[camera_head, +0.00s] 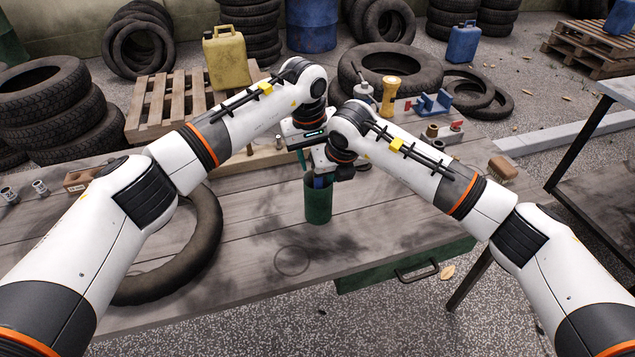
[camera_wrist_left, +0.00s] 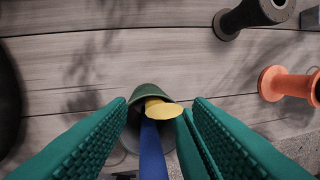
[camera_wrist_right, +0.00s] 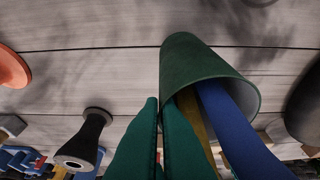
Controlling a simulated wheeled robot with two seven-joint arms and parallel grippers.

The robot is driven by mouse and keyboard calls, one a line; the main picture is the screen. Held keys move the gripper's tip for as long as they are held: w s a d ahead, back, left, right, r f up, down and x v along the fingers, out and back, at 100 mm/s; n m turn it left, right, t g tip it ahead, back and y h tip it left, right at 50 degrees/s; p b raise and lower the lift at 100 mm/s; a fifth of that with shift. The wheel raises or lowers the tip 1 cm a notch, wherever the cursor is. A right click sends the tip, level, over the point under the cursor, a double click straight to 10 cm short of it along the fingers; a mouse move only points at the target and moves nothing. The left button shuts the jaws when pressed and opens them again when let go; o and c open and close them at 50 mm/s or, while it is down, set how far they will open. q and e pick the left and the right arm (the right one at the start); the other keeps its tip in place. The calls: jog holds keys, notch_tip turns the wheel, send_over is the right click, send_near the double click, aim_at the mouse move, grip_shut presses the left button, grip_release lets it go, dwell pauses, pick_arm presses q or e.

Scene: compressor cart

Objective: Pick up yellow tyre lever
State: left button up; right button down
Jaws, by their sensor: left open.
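A dark green cup (camera_head: 318,204) stands on the workbench. It holds a yellow tyre lever (camera_wrist_left: 163,109) and a blue lever (camera_wrist_left: 152,150). The yellow lever also shows inside the cup in the right wrist view (camera_wrist_right: 193,115), beside the blue one. My left gripper (camera_wrist_left: 158,102) is open, its green fingers on either side of the cup and levers, with the yellow lever's end between them. In the head view my wrists hide most of the levers.
A black tyre (camera_head: 205,240) lies on the bench at left. An orange spool-shaped part (camera_wrist_left: 288,85) and a black one (camera_wrist_left: 250,15) show in the left wrist view. A blue holder (camera_head: 432,103) and a brush (camera_head: 502,168) are at right. The bench front is clear.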

pick_arm(q)
grip_shut()
notch_tip(320, 180, up, 18)
dwell(0.7)
jog(key=shift+r, duration=0.1)
pick_arm(e)
jog(key=c, duration=1.6)
grip_release()
